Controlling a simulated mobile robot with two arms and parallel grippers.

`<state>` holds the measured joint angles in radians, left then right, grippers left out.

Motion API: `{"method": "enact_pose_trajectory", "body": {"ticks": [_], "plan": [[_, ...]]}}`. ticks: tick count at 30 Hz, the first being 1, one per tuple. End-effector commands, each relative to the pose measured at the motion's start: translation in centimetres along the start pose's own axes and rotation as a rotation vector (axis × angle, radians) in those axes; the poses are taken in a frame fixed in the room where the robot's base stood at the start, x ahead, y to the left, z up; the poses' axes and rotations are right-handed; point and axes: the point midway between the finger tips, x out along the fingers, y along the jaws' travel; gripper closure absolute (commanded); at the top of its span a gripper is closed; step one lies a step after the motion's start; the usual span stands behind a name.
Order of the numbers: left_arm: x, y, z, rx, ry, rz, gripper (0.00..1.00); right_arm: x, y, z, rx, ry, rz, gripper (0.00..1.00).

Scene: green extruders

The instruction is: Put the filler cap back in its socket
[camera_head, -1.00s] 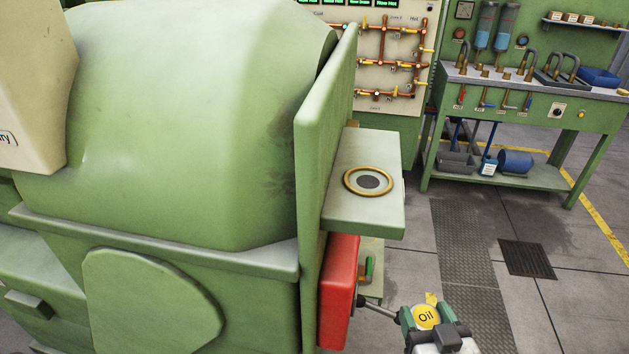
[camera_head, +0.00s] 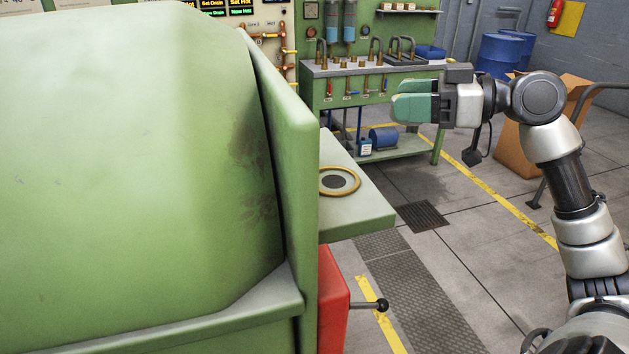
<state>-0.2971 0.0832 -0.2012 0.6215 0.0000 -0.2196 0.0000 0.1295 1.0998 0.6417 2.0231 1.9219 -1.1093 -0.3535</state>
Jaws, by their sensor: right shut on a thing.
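My right gripper (camera_head: 400,98) is at the upper middle right of the head view, side-on, its green fingers pointing left. It is shut, high and to the right of the green shelf. The yellow filler cap marked "Oil", between these fingers in the earlier view, is hidden by the fingers now. A brass ring around a dark round centre, which looks like the socket (camera_head: 335,182), lies on the green shelf (camera_head: 365,213) beside the machine. Nothing sits on the ring. My left gripper is out of view.
The large green machine (camera_head: 130,160) fills the left, with an upright green plate (camera_head: 290,150) beside the shelf. Below the shelf are a red box (camera_head: 332,300) and a black-knobbed lever (camera_head: 378,305). A workbench (camera_head: 375,70) stands behind. Space above the shelf is clear.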

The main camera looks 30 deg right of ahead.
Motion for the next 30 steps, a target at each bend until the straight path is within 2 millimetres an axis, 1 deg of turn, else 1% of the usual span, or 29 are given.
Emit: {"method": "enact_pose_trajectory", "body": {"ticks": [1,2,5,8,15,18,21,25,30], "plan": [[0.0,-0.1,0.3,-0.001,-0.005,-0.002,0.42,-0.3,-0.2,-0.7,-0.002,0.001,-0.011,0.73],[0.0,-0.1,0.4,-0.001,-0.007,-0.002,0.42,-0.4,-0.4,-0.9,-0.002,0.001,-0.016,0.72],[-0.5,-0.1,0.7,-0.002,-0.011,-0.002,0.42,0.4,-1.1,-0.9,0.001,-0.003,-0.028,0.72],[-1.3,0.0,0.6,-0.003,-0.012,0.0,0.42,2.3,-2.1,-0.1,0.004,-0.004,-0.03,0.72],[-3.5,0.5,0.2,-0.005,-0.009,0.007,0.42,7.6,-4.6,2.2,0.002,-0.002,-0.029,0.72],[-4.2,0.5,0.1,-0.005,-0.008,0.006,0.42,9.2,-5.3,3.1,0.002,0.001,-0.027,0.72],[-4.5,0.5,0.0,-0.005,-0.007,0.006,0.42,10.1,-5.8,3.7,0.002,0.002,-0.026,0.72],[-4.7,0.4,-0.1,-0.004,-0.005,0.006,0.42,10.6,-6.0,4.3,0.003,0.002,-0.025,0.72],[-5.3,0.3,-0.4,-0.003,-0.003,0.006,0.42,11.0,-6.0,6.7,0.009,0.0,-0.026,0.72]]}}
